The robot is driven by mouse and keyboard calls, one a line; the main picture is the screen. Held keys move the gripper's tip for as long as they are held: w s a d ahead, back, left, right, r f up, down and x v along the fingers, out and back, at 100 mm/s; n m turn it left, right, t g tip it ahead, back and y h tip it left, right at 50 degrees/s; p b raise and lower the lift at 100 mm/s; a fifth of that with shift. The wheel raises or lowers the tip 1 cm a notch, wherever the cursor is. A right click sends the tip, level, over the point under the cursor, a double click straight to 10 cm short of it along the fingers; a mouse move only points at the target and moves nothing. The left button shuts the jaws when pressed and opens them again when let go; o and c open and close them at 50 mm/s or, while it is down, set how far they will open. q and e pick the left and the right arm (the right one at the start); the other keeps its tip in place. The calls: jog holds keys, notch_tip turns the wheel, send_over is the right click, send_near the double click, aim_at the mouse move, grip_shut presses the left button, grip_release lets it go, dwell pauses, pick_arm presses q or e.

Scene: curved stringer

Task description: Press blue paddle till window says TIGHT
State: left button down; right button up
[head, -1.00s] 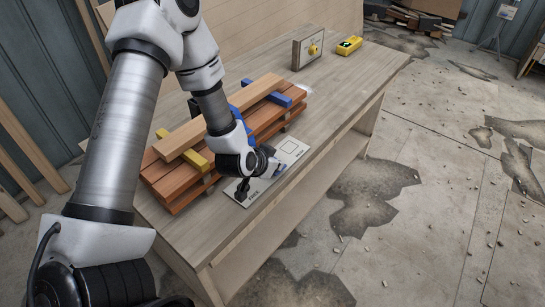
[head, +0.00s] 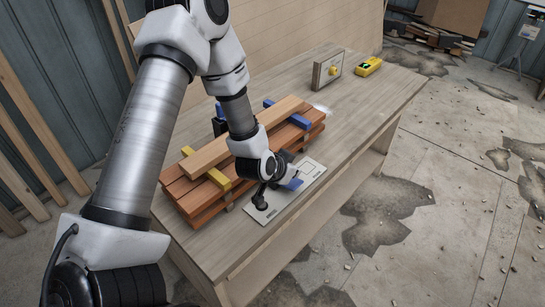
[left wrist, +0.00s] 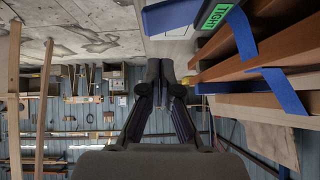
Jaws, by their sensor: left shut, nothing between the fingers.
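My left gripper (head: 287,171) is over the front edge of the table, beside the plank stack. It is shut and empty; its closed fingers show in the left wrist view (left wrist: 164,82). A blue piece (head: 295,184), seemingly the paddle, shows beside the gripper above a white plate. The left wrist view shows a blue block (left wrist: 172,16) ahead of the fingertips, with a gap between them in the picture. Next to this block a green window (left wrist: 217,15) reads TIGHT. Whether the gripper touches the paddle is unclear. My right gripper is out of view.
Stacked reddish planks (head: 196,205) lie crossed by a yellow bar (head: 216,178) and a blue bar (head: 291,116). A black knob (head: 260,201) stands on the white plate (head: 313,168). A boxed panel (head: 327,69) and a yellow device (head: 368,67) sit farther back.

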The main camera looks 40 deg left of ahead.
pick_arm(q)
jog(key=a+v, duration=0.1)
jog(key=v, duration=0.9)
jog(key=shift+a+p, duration=0.35)
jog(key=shift+p, duration=0.05)
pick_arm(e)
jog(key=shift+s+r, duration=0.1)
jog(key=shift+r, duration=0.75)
pick_arm(q)
jog(key=shift+s, duration=0.1)
